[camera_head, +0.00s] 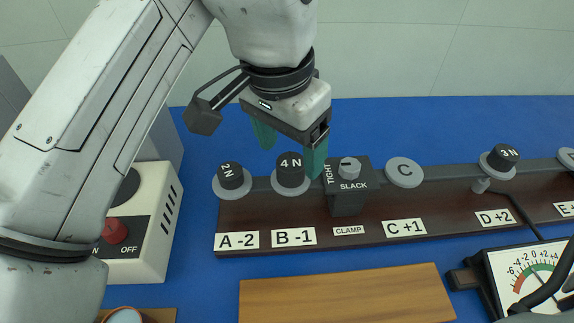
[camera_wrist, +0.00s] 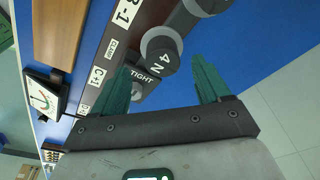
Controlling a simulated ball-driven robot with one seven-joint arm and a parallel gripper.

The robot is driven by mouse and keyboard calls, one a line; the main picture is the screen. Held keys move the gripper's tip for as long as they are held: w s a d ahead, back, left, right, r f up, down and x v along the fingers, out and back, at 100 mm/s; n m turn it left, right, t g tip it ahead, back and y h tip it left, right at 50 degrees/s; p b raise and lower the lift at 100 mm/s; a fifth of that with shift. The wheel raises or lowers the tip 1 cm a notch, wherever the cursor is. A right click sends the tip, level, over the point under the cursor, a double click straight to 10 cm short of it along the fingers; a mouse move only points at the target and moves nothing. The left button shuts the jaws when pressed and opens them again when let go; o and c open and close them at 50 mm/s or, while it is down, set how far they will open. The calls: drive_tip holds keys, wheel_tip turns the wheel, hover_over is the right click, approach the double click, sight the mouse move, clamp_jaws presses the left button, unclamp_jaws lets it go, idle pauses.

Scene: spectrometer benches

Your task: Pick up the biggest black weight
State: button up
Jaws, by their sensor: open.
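The black weight marked 4 N (camera_head: 290,168) stands on a grey round pad at position B -1 on the dark beam. It also shows in the wrist view (camera_wrist: 162,52), ahead of the fingertips. Smaller black weights are the 2 N (camera_head: 230,176) at A -2 and the 3 N (camera_head: 503,156) at D +2. My gripper (camera_head: 290,161) is open and empty close by the 4 N weight, its green fingers to either side of it in the picture. In the wrist view, my gripper (camera_wrist: 161,63) is spread wide. Whether a finger touches the weight cannot be told.
The clamp block (camera_head: 346,202) marked TIGHT and SLACK stands just right of the 4 N weight, near one finger. An empty pad C (camera_head: 404,172) lies further right. A dial meter (camera_head: 530,275) is at lower right, a switch box (camera_head: 135,225) at left. A wooden board (camera_head: 345,296) lies in front.

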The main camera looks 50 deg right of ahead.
sight(291, 161)
drive_tip(key=f, duration=0.4)
drive_tip(key=shift+w+d+f+b, duration=0.1)
drive_tip(key=shift+w+d+b, duration=0.05)
drive_tip(key=shift+d+b, duration=0.2)
clamp_jaws()
idle(0.4)
